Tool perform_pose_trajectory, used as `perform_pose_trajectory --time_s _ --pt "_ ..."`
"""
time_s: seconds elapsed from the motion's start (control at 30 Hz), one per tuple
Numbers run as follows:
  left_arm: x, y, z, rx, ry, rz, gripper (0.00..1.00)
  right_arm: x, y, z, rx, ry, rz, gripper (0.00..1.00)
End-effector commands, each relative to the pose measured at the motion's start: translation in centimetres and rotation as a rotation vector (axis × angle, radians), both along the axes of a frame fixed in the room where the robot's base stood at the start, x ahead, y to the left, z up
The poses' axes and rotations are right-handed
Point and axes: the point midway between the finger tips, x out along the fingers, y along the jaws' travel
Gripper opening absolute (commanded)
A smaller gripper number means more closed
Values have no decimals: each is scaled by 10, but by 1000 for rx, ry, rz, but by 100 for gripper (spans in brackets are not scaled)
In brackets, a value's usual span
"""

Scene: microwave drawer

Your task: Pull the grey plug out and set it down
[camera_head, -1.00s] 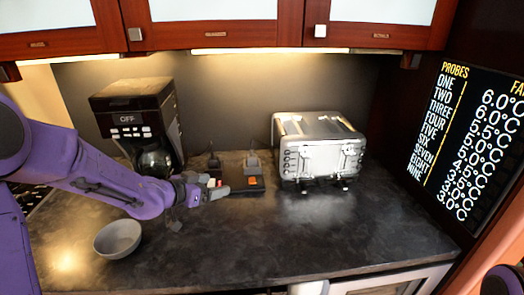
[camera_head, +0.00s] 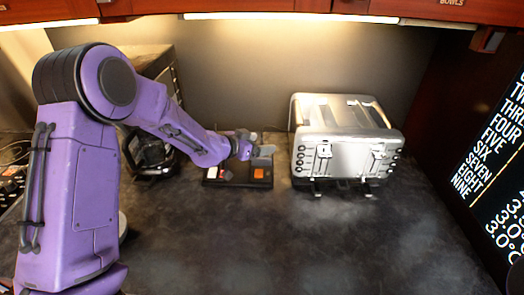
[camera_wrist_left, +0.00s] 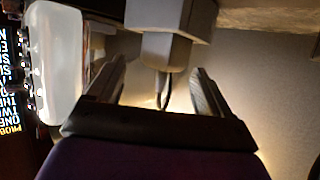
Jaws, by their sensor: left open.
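The grey plug (camera_head: 263,156) stands in the black power strip (camera_head: 238,183), near its right end. In the left wrist view, the light grey plug body (camera_wrist_left: 166,48) shows at the top centre, with its dark cord beyond. My left gripper (camera_head: 248,150) is open at the plug in the head view. Its two fingers (camera_wrist_left: 157,85) spread on either side of the plug and cord in the wrist view; I see gaps and no clear contact. My wrist and fingers partly hide the plug and the back of the strip. My right gripper is out of view.
A silver toaster (camera_head: 340,150) stands close to the right of the strip. A coffee maker (camera_head: 152,150) stands to the left, partly behind my arm. A bowl (camera_head: 122,225) is mostly hidden by my arm. The dark counter (camera_head: 270,240) in front is clear.

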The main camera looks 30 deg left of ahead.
Motion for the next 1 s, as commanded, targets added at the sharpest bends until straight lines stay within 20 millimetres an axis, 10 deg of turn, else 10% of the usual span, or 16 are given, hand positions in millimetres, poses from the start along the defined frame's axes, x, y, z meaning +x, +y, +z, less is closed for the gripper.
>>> perform_pose_trajectory --time_s 0.43,0.63,1.0 --pt "30 -9 -17 0 0 3 80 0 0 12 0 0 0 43" --pt "30 -9 -17 0 0 3 27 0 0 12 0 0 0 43" --pt "31 -9 -11 0 -2 3 27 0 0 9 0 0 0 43"
